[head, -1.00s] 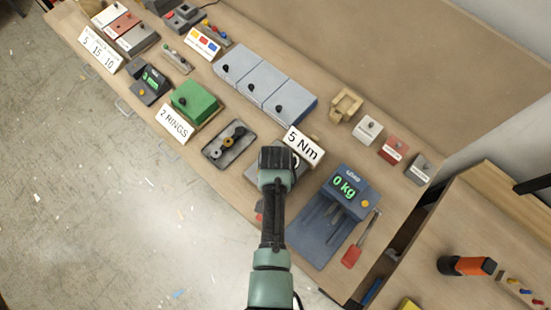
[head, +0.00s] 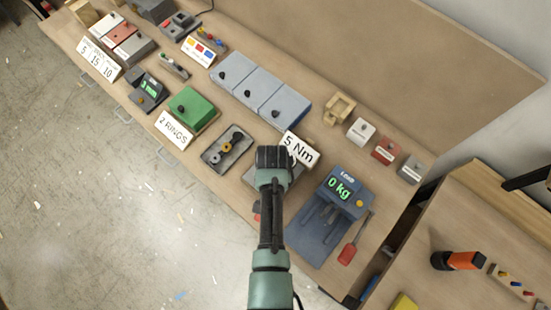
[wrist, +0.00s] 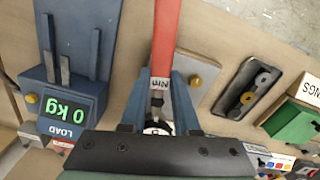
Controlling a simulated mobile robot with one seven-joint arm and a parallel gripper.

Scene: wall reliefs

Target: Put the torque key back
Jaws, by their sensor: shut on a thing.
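The torque key (wrist: 165,40) shows in the wrist view as a red handle with a pale band marked "Nm" and a grey shaft below it. My gripper (wrist: 158,105) is shut on it, with one blue-grey finger on each side. A round white-and-dark part shows at the shaft's lower end; I cannot tell whether the key touches it. In the head view my gripper (head: 272,155) is over a grey plate beside the "5 Nm" sign (head: 299,150), and my arm hides most of the key. The grey plate with a yellow button (wrist: 201,88) lies beside the key in the wrist view.
A blue load scale (head: 318,228) reading "0 kg" stands close on the right, with a red-handled tool (head: 350,245) beside it. A dark tray of rings (head: 228,150) lies left of my gripper. Blue-grey boxes (head: 262,90) stand behind. The bench's front edge is near.

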